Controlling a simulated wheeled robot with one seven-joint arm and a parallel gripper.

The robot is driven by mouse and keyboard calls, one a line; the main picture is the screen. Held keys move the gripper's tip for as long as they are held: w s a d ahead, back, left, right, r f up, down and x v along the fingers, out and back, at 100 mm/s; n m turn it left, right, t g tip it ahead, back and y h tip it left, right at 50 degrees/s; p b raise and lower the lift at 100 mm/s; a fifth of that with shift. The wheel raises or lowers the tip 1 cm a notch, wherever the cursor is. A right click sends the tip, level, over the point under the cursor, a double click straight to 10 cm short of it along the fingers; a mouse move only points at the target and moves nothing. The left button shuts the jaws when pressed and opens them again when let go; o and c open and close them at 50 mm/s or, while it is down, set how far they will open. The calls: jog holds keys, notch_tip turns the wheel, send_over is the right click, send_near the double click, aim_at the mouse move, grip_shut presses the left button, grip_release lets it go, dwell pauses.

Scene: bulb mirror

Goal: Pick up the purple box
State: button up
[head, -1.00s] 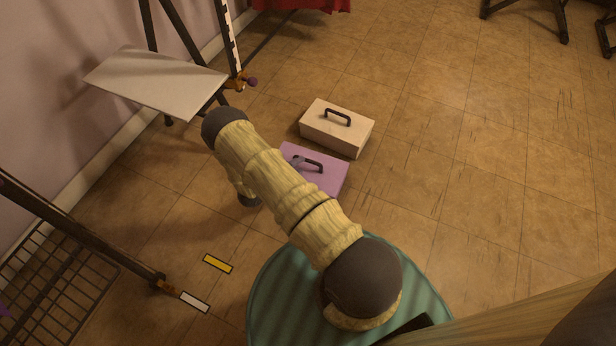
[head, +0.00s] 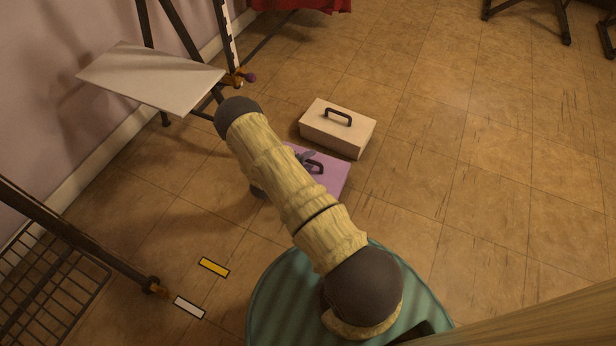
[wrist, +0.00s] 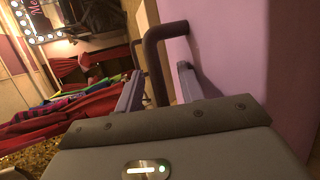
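The purple box (head: 332,185) sits on the floor in the head view, partly hidden behind my arm. Its dark handle (head: 316,166) is on top. In the wrist view the purple box (wrist: 235,45) fills the right side, and its handle (wrist: 153,65) juts out toward the left. My gripper (wrist: 158,90) is open, with one finger on each side of the handle bar. A gap shows between the fingers, and I cannot tell whether either touches the handle. In the head view only a small part of my gripper (head: 303,157) shows beside the handle.
A cream box (head: 338,128) with a dark handle stands right behind the purple box. A white board on a stand (head: 150,77) is at the upper left, and a wire rack (head: 50,290) at the lower left. The floor to the right is clear.

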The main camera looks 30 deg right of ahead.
dwell(0.4)
grip_shut()
dwell(1.3)
